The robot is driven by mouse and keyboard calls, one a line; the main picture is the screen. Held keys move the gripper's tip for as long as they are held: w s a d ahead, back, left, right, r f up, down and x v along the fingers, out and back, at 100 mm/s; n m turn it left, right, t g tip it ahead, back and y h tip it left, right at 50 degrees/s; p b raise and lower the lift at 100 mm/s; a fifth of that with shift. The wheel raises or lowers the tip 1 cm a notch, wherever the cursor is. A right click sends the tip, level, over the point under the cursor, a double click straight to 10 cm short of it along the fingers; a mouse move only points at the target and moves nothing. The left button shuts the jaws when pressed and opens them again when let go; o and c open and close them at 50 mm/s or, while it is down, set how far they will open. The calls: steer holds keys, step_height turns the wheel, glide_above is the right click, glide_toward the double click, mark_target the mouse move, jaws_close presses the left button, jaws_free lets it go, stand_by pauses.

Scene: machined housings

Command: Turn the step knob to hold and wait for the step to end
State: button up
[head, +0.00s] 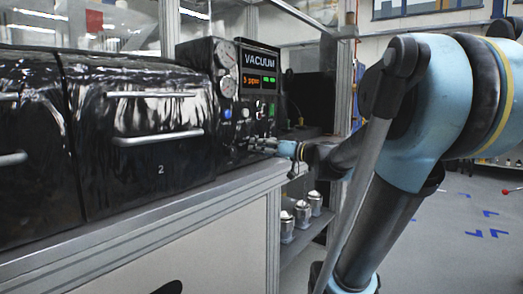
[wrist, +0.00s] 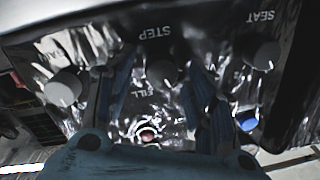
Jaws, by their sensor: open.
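The step knob (wrist: 164,73) is a grey round knob under the upside-down STEP label (wrist: 155,32) on the dark glossy panel in the wrist view. My gripper (wrist: 160,72) is open, with one blue finger on each side of the knob. I cannot tell whether either finger touches it. The knob's pointer setting and any hold mark are not readable. In the head view my gripper (head: 289,149) is at the lower right of the control panel (head: 225,118) and hides the knob there.
A knob by the SEAT label (wrist: 262,53), another grey knob (wrist: 63,87) and a blue button (wrist: 247,121) surround the step knob. In the head view, a lit VACUUM display (head: 261,72) sits above, and a black drawer (head: 140,150) marked 2 is left.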

steer(key=shift+c, duration=0.6)
steer(key=c, duration=1)
steer(key=shift+o, duration=0.2)
steer(key=shift+m, duration=0.5)
steer(key=m, duration=0.8)
steer(key=shift+f+m+t, duration=0.1)
steer(key=shift+m+t, duration=0.2)
steer(key=m, duration=0.5)
steer(key=shift+f+m+t, duration=0.1)
steer(key=shift+m+t, duration=0.2)
steer(key=shift+t, duration=0.1)
steer(key=shift+s+m, duration=0.15)
steer(key=shift+m, duration=1.55)
